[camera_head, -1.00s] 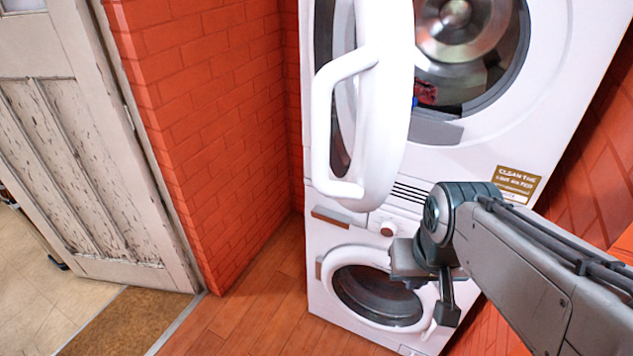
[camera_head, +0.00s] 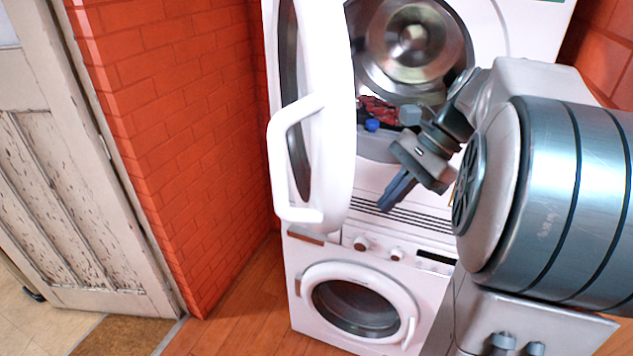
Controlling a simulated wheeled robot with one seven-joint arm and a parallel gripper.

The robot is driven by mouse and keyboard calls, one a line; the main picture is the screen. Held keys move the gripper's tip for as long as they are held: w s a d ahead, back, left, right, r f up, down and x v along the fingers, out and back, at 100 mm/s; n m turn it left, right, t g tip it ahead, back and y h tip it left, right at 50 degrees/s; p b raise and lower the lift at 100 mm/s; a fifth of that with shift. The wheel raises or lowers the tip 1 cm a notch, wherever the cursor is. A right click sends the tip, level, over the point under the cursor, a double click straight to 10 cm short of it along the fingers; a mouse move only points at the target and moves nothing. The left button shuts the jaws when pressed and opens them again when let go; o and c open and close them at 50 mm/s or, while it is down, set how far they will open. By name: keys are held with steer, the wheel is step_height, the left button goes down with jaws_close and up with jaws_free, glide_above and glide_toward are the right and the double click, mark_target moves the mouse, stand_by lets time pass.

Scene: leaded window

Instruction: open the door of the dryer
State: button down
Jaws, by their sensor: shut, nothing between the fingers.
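The upper machine is the dryer (camera_head: 530,25), with its round white door (camera_head: 338,130) swung open to the left. A white handle (camera_head: 279,165) stands out from the door's left side. The open drum (camera_head: 410,40) shows, with red and blue items (camera_head: 376,112) at its bottom. My gripper (camera_head: 388,205) is shut and empty. In the picture it lies just right of the open door and below the drum opening, pointing down and left. It looks apart from the door, though the exact depth is hard to tell.
A second white machine (camera_head: 300,315) stands below, its round door (camera_head: 357,303) shut. A red brick wall (camera_head: 170,120) rises at the left, beside a worn pale wooden door (camera_head: 60,200). The wooden floor (camera_head: 240,315) at the lower left is clear. My arm hides much of the right side.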

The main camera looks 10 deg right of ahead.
steer(key=d+r+m+y, duration=0.2)
steer(key=d+r, duration=0.1)
steer(key=a+f, duration=0.6)
steer(key=a, duration=0.5)
steer(key=shift+w+f+p, duration=0.3)
steer(key=shift+w+p, duration=0.1)
steer(key=shift+w, duration=0.05)
